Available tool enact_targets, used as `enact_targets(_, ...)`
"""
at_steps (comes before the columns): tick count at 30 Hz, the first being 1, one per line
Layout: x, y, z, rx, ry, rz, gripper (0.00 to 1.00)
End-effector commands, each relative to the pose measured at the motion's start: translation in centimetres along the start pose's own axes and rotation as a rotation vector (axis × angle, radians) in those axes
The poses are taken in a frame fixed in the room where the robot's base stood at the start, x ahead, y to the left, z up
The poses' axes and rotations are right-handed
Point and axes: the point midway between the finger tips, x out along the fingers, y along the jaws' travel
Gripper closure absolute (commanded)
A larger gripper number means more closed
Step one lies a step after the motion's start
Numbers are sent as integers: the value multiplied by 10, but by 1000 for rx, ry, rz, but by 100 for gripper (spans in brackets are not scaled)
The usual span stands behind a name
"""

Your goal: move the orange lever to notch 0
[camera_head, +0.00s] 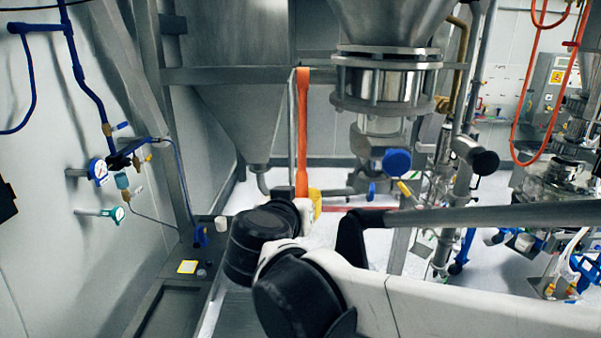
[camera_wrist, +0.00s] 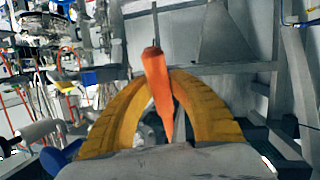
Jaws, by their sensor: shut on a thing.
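The orange lever (camera_head: 302,125) stands upright beside a grey metal post in the head view, left of the hopper outlet. In the wrist view the lever (camera_wrist: 157,78) rises between the two curved yellow fingers of my gripper (camera_wrist: 168,76), tilted slightly. My gripper is shut on the lever, its fingers close against it on both sides. In the head view, only a small yellow part of my gripper (camera_head: 315,201) shows at the lever's lower end; my arm hides the rest. I cannot make out any notch marks or numbers.
A metal outlet with clamped flanges (camera_head: 385,85) hangs right of the lever. A long grey rail (camera_head: 490,217) crosses at the right, close to my arm. Blue hoses and gauges (camera_head: 98,170) are on the left wall. A grey cone-shaped hopper (camera_head: 240,110) stands behind the lever.

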Motion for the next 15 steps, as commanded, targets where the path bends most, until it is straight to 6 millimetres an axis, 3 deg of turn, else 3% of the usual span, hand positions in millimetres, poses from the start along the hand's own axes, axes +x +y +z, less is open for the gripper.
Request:
enact_targets(1,-10,2,-11,-8,-27,-3,100)
enact_targets(6,-25,5,-10,-24,-100,-4,100)
enact_targets(15,-26,5,-6,-27,-111,-5,100)
